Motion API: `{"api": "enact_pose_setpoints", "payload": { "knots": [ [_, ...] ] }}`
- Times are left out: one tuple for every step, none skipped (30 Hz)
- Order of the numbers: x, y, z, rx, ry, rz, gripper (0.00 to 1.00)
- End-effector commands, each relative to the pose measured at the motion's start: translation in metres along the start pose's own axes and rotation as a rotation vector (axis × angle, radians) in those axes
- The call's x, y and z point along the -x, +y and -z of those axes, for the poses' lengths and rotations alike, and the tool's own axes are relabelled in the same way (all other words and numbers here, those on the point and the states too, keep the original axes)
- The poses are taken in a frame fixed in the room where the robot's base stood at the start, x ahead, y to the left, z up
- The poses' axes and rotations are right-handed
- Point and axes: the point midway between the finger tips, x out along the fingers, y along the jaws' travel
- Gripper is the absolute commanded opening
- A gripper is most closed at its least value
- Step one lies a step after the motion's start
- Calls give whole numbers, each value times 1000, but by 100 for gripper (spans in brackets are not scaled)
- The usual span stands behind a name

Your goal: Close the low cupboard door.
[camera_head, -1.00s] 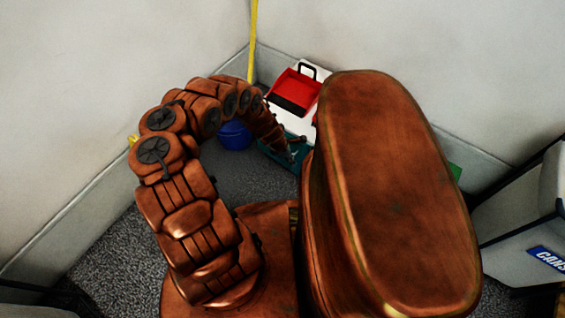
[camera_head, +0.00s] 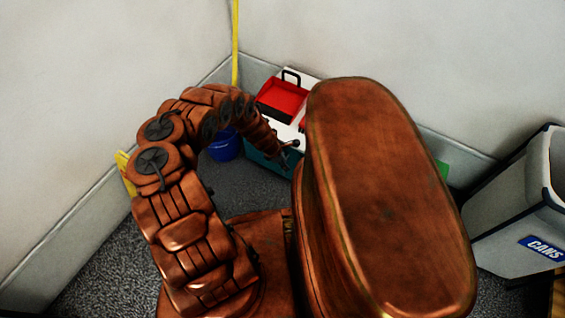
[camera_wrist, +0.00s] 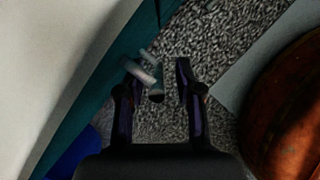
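The low cupboard has a white top and a teal front (camera_head: 266,163); it stands by the back wall in the head view, partly hidden by my body and arm. In the wrist view its teal front (camera_wrist: 92,118) runs as a slanted band beside the white top (camera_wrist: 45,65). A pale grey handle (camera_wrist: 140,72) sticks out from the teal front. My gripper (camera_wrist: 157,78) is open, its two dark fingers at the handle. The handle's end shows between them; contact cannot be told. How far the door stands open is not clear.
A blue bucket (camera_head: 224,147) stands left of the cupboard. A yellow pole (camera_head: 235,40) stands in the corner. A grey bin marked CANS (camera_head: 510,215) is at right. Carpet (camera_head: 245,188) is clear in front of the cupboard.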

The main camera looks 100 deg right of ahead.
Motion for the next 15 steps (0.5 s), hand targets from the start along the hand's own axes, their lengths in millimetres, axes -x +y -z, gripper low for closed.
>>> {"api": "enact_pose_setpoints", "payload": {
  "knots": [
    [-2,-5,-7,-12,-6,10,34],
    [-2,-4,-7,-11,-6,9,37],
    [-1,-4,-6,-11,-5,8,37],
    [-1,-4,-6,-10,-5,7,37],
    [-1,-3,-6,-10,-5,7,37],
    [-1,-3,-5,-9,-4,6,37],
    [0,-2,-5,-9,-4,5,37],
    [0,-2,-4,-8,-4,5,37],
    [0,-2,-4,-8,-3,4,37],
    [0,-2,-4,-7,-3,4,37],
    [1,-1,-3,-7,-3,3,37],
    [2,-1,-3,-6,-2,2,37],
    [4,0,-3,-6,-2,2,37],
    [5,0,-2,-5,-2,1,37],
    [8,0,-2,-6,-2,1,37]
  ]
}}
